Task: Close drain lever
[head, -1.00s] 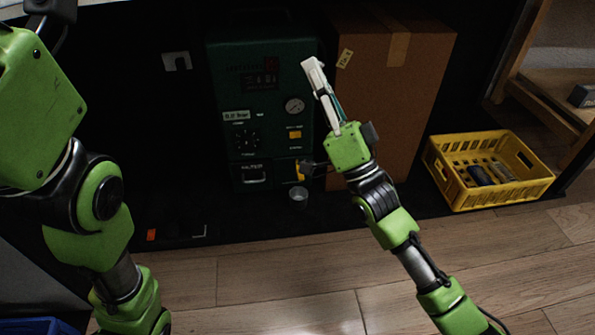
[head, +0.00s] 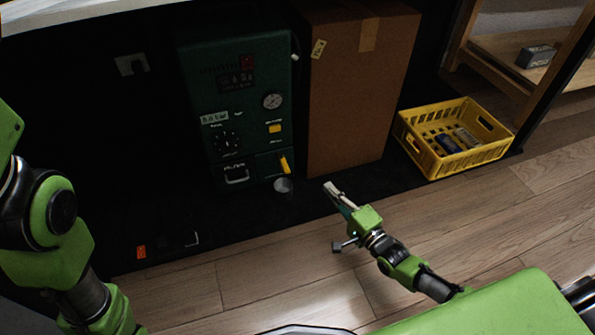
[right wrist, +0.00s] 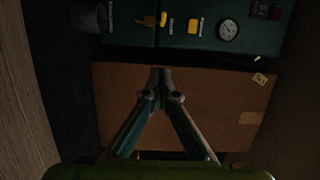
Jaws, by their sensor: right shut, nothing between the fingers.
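The dark green machine (head: 204,92) stands against the dark back wall. A small yellow lever (head: 285,165) sticks out low on its right front, tilted a little from upright, just above a small grey cup (head: 283,186). The lever also shows at the top of the right wrist view (right wrist: 150,20). My right gripper (head: 329,187) is shut and empty, to the right of the lever and cup and apart from them, in front of the cardboard box. Its fingertips (right wrist: 160,72) meet in the right wrist view. My left arm shows at the left edge; its gripper is out of view.
A tall cardboard box (head: 350,110) stands close on the machine's right. A yellow crate (head: 440,165) with several items is farther right, near a wooden shelf (head: 490,75). A small orange thing (head: 141,252) lies at lower left. The wooden floor in front is open.

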